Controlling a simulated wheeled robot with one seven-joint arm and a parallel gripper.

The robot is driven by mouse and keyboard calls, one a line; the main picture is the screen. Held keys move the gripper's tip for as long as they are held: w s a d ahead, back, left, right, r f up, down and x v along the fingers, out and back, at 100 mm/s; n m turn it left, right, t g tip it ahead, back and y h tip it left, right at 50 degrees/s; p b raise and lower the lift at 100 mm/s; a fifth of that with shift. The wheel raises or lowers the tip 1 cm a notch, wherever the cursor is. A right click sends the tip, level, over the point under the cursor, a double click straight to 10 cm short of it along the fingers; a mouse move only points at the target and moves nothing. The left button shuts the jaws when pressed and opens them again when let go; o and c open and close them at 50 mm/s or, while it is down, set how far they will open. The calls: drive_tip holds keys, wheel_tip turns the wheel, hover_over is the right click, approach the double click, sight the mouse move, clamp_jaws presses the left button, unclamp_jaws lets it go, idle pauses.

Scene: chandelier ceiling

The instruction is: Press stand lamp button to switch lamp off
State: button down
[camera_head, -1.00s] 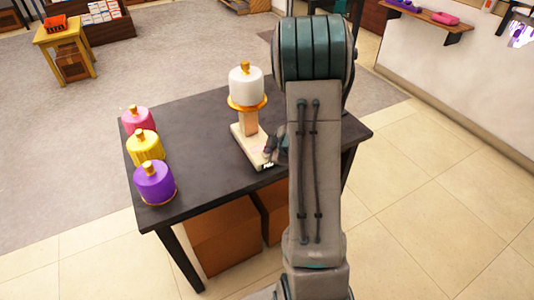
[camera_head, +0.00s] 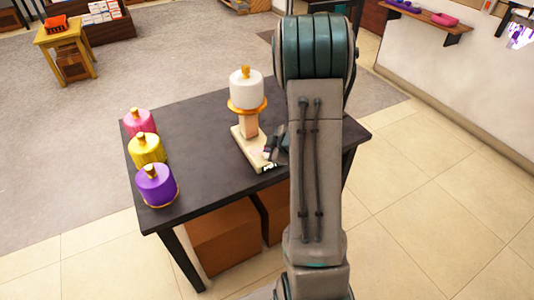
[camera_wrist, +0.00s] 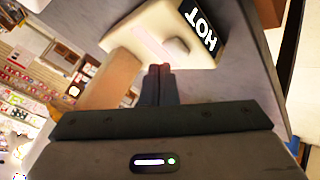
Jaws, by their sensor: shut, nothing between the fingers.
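The stand lamp (camera_head: 246,90) stands upright on the dark table, with a white shade, a gold rim and knob, and a wooden stem. Its cream base (camera_head: 243,140) extends toward the table's front edge. In the head view my gripper (camera_head: 270,154) is small and partly hidden by my arm.
Pink (camera_head: 138,121), yellow (camera_head: 147,150) and purple (camera_head: 155,185) lidded pots stand along the left side of the dark table (camera_head: 205,155). Brown boxes (camera_head: 225,238) sit beneath it. The tabletop between pots and lamp is clear. Tiled floor (camera_head: 415,215) lies open at right.

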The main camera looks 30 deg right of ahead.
drive_tip(key=shift+r+p, duration=2.2)
drive_tip(key=shift+r, duration=0.45)
